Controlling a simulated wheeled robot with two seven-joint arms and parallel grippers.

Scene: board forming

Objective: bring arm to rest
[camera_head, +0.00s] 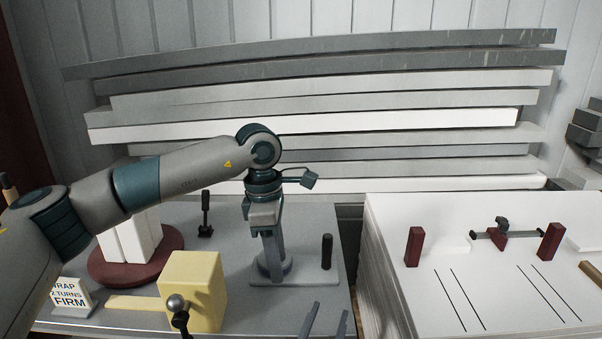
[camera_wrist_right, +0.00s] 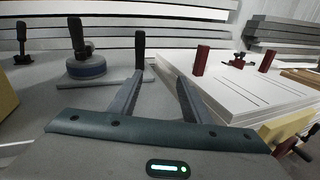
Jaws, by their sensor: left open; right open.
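My left arm reaches in from the left in the head view, with its wrist bent down. My left gripper (camera_head: 275,262) points down at a round blue-grey disc (camera_head: 262,275) on a flat plate; I cannot tell whether they touch. My right gripper (camera_head: 327,318) shows only as two spread fingers at the bottom edge. In the right wrist view its fingers (camera_wrist_right: 155,92) are apart with nothing between them. The disc (camera_wrist_right: 86,68) also shows there, with an upright black handle.
A black post (camera_head: 326,252) stands on the plate. A yellow block (camera_head: 190,290) and a dark red turntable (camera_head: 110,272) with white pieces are at left. A stack of white boards (camera_head: 490,280) with red blocks is at right. Long boards (camera_head: 330,100) lie stacked behind.

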